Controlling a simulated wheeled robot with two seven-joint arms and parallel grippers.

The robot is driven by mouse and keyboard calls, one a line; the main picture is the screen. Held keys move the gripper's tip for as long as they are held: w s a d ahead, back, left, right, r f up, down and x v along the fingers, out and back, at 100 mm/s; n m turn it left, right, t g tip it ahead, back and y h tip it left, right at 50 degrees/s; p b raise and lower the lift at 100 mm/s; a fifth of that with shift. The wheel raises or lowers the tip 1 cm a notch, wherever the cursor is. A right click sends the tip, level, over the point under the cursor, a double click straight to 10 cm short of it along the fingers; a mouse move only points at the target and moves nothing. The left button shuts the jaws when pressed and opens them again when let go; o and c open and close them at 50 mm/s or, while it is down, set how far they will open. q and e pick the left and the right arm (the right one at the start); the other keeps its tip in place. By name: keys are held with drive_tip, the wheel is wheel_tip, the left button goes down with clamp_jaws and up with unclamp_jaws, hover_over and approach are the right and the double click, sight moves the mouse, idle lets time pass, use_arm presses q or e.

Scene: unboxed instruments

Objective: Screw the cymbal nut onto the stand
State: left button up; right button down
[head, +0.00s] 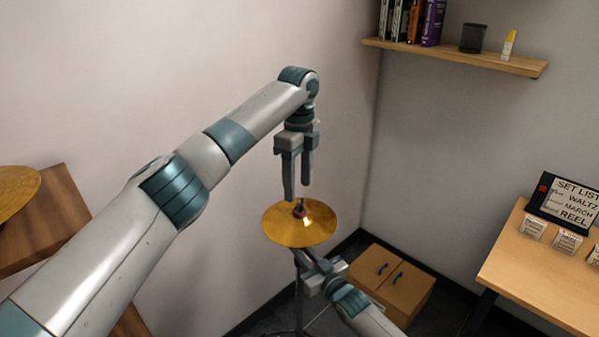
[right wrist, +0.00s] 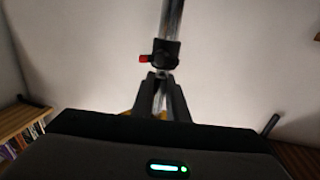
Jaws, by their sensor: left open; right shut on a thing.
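The gold cymbal (head: 282,232) lies nearly flat on top of the stand, whose thin lower pole (head: 298,290) shows beneath it. A small dark and reddish piece (head: 299,212) sits at the cymbal's centre; I cannot tell whether it is the cymbal nut. My left gripper (head: 298,191) points straight down just above the centre, open, with no thing visible between its fingers. My right gripper (head: 311,262) is under the cymbal, shut on the stand. In the right wrist view its fingers (right wrist: 161,88) close around the stand's tube, next to a black clamp (right wrist: 164,52) with a red knob.
A second cymbal (head: 15,190) lies on a wooden surface (head: 62,215) at the left. A desk (head: 530,270) with a set-list sign (head: 568,200) is at the right. A wall shelf (head: 455,56) is high up. Space around the cymbal is clear.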

use_arm(q)
drive_tip(key=n, duration=0.6)
drive_tip(key=shift+w+d+r, duration=0.1)
drive_tip(key=shift+r, duration=0.15)
drive_tip(key=n, duration=0.8)
drive_tip(key=r+n, duration=0.1)
drive_tip(key=n, duration=0.3)
drive_tip(key=shift+w, duration=0.3)
drive_tip(key=n, duration=0.6)
drive_tip(key=shift+w+d+r, duration=0.1)
drive_tip(key=shift+w+r, duration=0.05)
drive_tip(key=shift+r, duration=0.1)
drive_tip(key=shift+f, duration=0.1)
drive_tip(key=shift+f, duration=3.9)
drive_tip(key=shift+c, duration=0.5)
clamp_jaws()
